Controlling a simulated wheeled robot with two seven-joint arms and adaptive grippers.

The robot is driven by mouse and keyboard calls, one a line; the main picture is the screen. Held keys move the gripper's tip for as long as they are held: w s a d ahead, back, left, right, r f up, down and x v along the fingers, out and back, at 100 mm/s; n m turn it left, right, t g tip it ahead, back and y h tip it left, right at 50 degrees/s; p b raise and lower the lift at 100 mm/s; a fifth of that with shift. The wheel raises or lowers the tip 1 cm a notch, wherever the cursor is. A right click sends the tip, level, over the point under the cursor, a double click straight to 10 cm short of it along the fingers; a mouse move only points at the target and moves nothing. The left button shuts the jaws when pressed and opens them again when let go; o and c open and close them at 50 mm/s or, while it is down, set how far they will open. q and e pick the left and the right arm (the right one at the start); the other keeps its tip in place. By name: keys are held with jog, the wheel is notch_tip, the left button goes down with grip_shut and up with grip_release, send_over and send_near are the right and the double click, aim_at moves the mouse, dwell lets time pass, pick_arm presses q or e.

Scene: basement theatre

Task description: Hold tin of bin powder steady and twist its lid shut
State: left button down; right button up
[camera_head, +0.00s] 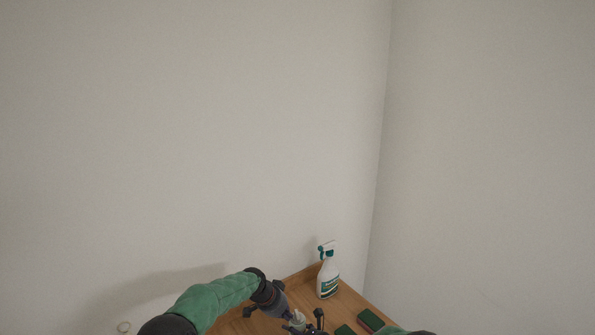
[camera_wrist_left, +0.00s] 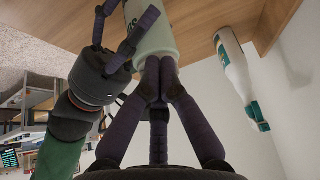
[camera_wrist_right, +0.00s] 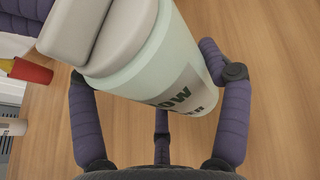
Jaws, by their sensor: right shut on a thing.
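The tin of bin powder (camera_wrist_right: 165,75) is a pale green cylinder with dark lettering in the right wrist view. Its lid end, with pale grey blocky parts (camera_wrist_right: 75,25), faces the upper left; I cannot tell how the lid is seated. My right gripper (camera_wrist_right: 142,62) is shut on the tin's body, one finger on each side. In the left wrist view the tin (camera_wrist_left: 152,40) is at top centre, with the right gripper (camera_wrist_left: 118,32) around it. My left gripper's (camera_wrist_left: 160,70) fingertips are together at the tin's near end; their contact is unclear. In the head view it (camera_head: 298,322) is low, near the tin.
A white spray bottle (camera_head: 328,278) stands at the back of the wooden table (camera_head: 300,281), near the wall corner. Green-topped sponges (camera_head: 370,320) lie to the right. A red and yellow thing (camera_wrist_right: 30,70) shows left in the right wrist view.

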pick_arm(q)
jog(key=shift+a, duration=0.15)
notch_tip(320, 180, up, 6)
jog(key=shift+s+a, duration=0.15)
jog(key=shift+a, duration=0.1)
dwell(0.5)
jog(key=shift+s, duration=0.1)
notch_tip(320, 180, down, 6)
jog(key=s+d, duration=0.1)
jog(key=s, duration=0.1)
jog(key=shift+s+d, duration=0.2)
jog(key=shift+d, duration=0.05)
dwell(0.8)
jog(key=shift+w+d, duration=0.35)
jog(key=shift+w, duration=0.2)
dwell(1.3)
